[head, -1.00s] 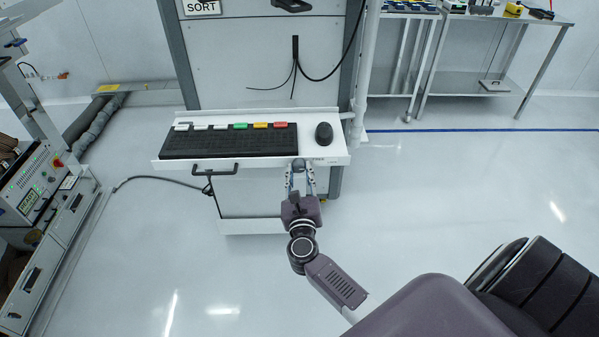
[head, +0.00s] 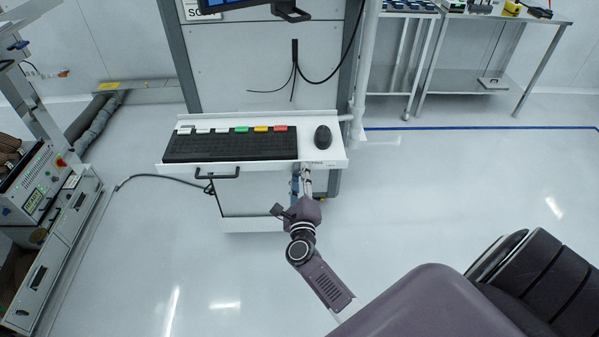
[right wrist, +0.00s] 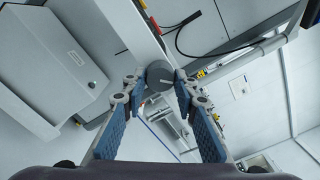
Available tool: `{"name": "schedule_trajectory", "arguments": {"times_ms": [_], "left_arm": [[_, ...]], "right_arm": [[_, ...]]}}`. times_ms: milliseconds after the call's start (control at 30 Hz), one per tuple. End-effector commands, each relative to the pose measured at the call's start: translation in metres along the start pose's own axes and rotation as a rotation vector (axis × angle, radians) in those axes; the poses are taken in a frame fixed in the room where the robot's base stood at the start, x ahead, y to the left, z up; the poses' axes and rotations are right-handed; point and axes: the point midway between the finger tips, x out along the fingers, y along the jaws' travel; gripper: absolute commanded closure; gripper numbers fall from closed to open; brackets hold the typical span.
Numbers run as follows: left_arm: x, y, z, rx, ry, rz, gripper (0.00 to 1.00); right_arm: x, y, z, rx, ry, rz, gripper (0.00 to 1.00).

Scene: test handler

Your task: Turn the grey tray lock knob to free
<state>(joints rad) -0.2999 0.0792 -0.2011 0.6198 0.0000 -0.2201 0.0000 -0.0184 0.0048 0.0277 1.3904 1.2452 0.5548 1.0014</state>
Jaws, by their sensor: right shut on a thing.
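The grey tray lock knob (right wrist: 159,73) shows in the right wrist view as a dark grey round piece between my fingertips. My right gripper (right wrist: 159,84) is shut on it, one finger on each side. In the head view my right gripper (head: 302,172) reaches up to the front edge of the white keyboard tray (head: 327,158), below the mouse. There the knob is hidden or too small to make out. A small label is on the tray's front near it, too small to read. My left gripper is not in view.
A black keyboard (head: 230,147) with coloured keys and a black mouse (head: 323,137) lie on the tray. A black handle (head: 224,174) juts from its front, left of my gripper. A cable (head: 160,177) runs left. The floor in front is clear.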

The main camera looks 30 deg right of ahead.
Motion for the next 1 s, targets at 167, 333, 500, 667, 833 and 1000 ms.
{"name": "schedule_trajectory", "arguments": {"times_ms": [167,333,500,667,833,1000], "left_arm": [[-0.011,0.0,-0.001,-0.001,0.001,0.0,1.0],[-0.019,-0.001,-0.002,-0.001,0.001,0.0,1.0],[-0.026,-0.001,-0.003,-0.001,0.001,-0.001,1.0],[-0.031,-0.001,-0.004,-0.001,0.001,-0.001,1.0],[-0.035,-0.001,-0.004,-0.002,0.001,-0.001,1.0],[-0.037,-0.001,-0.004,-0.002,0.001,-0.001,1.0]], "right_arm": [[-0.001,-0.001,0.001,-0.169,0.002,0.003,0.97],[0.0,-0.001,0.001,-0.33,0.001,0.003,0.97],[-0.001,-0.001,0.002,-0.479,0.0,0.004,0.97],[0.0,-0.001,0.001,-0.599,0.0,0.004,0.97],[-0.001,-0.001,0.001,-0.695,-0.001,0.003,0.97],[-0.001,0.0,0.001,-0.754,-0.001,0.004,0.97]]}}
